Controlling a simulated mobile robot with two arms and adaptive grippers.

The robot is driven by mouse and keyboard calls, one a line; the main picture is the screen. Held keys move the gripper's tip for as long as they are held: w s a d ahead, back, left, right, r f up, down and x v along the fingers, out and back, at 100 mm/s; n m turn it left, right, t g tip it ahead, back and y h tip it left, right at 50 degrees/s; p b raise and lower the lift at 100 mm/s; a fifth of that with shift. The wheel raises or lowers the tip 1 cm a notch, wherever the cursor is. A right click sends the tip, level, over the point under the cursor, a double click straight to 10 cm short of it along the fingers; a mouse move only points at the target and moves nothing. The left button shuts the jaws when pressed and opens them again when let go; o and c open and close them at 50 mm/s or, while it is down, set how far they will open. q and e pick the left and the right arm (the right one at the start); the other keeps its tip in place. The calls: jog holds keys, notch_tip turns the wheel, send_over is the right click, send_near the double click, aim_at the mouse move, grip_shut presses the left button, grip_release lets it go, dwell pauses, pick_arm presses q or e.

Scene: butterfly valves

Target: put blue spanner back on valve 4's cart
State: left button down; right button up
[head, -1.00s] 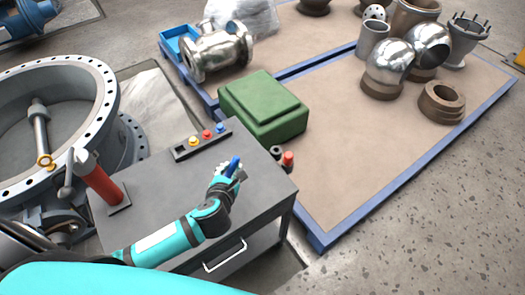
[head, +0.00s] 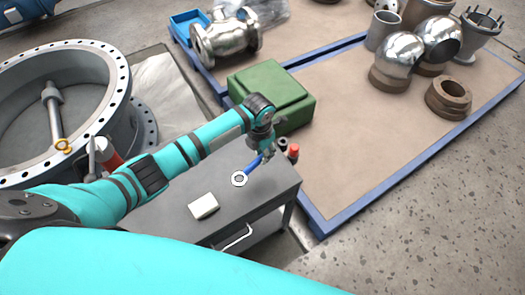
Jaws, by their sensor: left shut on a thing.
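The blue spanner (head: 254,166) has a blue handle and a pale ring end (head: 239,179). My left gripper (head: 267,152) is shut on its upper part, over the far right part of a dark grey cart (head: 251,203). The ring end points down-left toward the cart top. I cannot tell whether the spanner touches the top. The cart has a drawer with a pale handle (head: 234,238). My left arm crosses over the cart and hides much of its back half. My right gripper is not in view.
A white block (head: 203,206) lies near the cart's front. A red-tipped item (head: 293,152) and a dark ring (head: 282,143) stand by its far right corner. A green case (head: 290,105) is behind. A large flanged valve (head: 60,110) and red post (head: 112,159) are left.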

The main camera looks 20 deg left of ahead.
pick_arm(q)
jog(key=b, duration=0.8)
send_over(263, 173)
notch_tip(263, 173, down, 8)
jog(key=shift+s+f, duration=0.1)
jog(key=shift+f, duration=0.9)
jog(key=c, duration=1.1)
grip_release()
jog(key=r, duration=1.2)
jog(key=shift+s+a, duration=0.2)
jog(key=shift+s, duration=0.2)
